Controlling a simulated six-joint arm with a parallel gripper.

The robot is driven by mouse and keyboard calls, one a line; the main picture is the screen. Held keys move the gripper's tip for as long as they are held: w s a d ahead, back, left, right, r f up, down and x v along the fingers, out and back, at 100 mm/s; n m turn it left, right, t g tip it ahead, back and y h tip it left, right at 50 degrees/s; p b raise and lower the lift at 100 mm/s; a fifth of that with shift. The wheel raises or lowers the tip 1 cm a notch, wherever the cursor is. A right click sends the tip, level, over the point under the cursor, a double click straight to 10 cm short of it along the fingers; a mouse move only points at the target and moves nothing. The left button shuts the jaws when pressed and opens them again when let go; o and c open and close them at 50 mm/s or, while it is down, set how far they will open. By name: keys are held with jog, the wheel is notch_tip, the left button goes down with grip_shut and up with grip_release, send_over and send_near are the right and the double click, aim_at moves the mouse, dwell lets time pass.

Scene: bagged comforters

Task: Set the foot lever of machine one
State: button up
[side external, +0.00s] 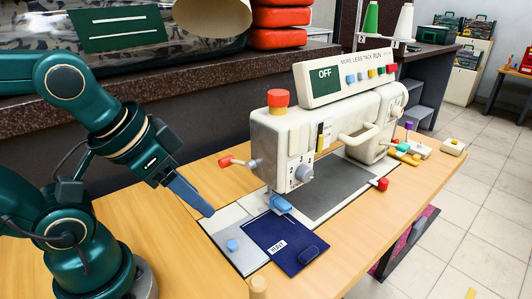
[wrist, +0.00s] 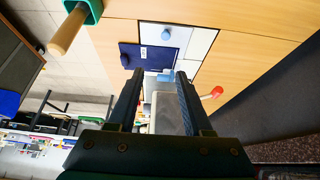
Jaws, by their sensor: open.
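A white sewing machine (side external: 325,130) stands on the wooden table, its screen reading OFF. A lever with a red tip (side external: 228,161) sticks out to the left from its head; it also shows in the wrist view (wrist: 213,93), right of the right finger. I cannot tell for certain that it is the foot lever. A blue presser foot (side external: 282,201) sits beneath the head, by a navy labelled piece (side external: 290,243). My gripper (side external: 206,209) is open and empty, pointing down to the left of the head, apart from the lever. In the wrist view its fingers (wrist: 160,72) frame part of the machine.
Another red knob (side external: 382,184) sits at the machine's right front. A wooden peg (wrist: 68,32) stands in a green base. A light plate with a blue button (side external: 232,245) lies left of the navy piece. A dark ledge (side external: 150,80) carries bagged goods behind. The table left of the machine is clear.

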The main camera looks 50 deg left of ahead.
aim_at(225, 164)
jog(key=shift+o, duration=0.7)
jog(key=s+a+f+m+g+y, duration=0.1)
jog(key=a+f+m+g+y, duration=0.2)
jog(key=a+m+y, duration=0.35)
jog(key=s+a+f+m+g+y, duration=0.2)
jog(key=a+f+m+g+y, duration=0.15)
jog(key=a+m, duration=0.6)
jog(key=w+m+t, duration=0.3)
jog(key=w+m, duration=0.2)
jog(key=m, duration=0.3)
jog(key=w+d+f+m+t, duration=0.1)
jog(key=w+m+t, duration=0.3)
jog(key=m, duration=0.5)
jog(key=w+d+m+t+y, duration=0.1)
jog(key=w+m+t, duration=0.3)
jog(key=m, duration=0.5)
jog(key=shift+w+f+t, duration=0.2)
jog(key=shift+w+t, duration=0.05)
jog(key=shift+w, duration=1.05)
jog(key=shift+w+d+m, duration=0.1)
jog(key=shift+w+m, duration=0.2)
jog(key=shift+w, duration=0.05)
jog(key=shift+w+t, duration=0.2)
jog(key=shift+t, duration=0.1)
jog(key=shift+x, duration=2.4)
jog(key=shift+s, duration=0.1)
grip_shut()
